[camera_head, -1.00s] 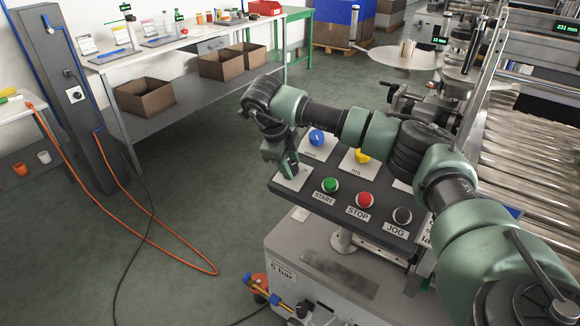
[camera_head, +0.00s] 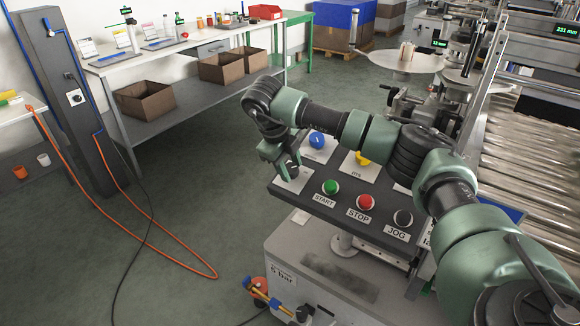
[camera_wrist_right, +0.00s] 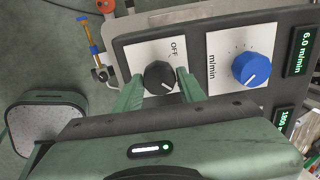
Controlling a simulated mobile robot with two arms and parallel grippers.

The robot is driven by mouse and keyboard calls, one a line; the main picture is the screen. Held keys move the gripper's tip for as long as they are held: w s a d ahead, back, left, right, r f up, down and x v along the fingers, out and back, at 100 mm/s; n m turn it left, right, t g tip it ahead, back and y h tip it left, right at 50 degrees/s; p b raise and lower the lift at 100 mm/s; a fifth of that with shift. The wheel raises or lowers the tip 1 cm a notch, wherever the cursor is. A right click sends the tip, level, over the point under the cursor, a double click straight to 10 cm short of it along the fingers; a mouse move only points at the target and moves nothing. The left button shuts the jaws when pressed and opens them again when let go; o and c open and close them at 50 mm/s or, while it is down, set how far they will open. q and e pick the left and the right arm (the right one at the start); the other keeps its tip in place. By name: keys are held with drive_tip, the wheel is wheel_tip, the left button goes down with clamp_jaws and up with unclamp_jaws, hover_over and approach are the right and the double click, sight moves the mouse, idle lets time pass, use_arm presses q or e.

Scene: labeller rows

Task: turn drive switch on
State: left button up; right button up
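The drive switch is a black rotary knob (camera_wrist_right: 159,77) on a white plate marked OFF. It has a white pointer mark, aimed to the lower right in the right wrist view. My right gripper (camera_wrist_right: 160,82) has one finger on each side of the knob, with slight gaps. In the head view my right gripper (camera_head: 284,165) is over the left end of the control panel (camera_head: 345,207), partly covering the switch plate. The ON marking is not visible. My left gripper is out of view.
A blue knob (camera_wrist_right: 251,69) marked m/min sits beside the switch. Green START (camera_head: 330,187), red STOP (camera_head: 365,202) and black JOG (camera_head: 402,217) buttons line the panel's front. Metal rollers (camera_head: 530,165) lie to the right. The floor at left is open, with an orange hose (camera_head: 165,253).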

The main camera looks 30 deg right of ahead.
drive_tip(key=shift+o, duration=1.2)
drive_tip(key=v, duration=0.7)
drive_tip(key=shift+a+r+b, duration=0.15)
drive_tip(key=shift+r+b, duration=0.25)
drive_tip(key=shift+b, duration=0.05)
drive_tip(key=shift+s, duration=0.1)
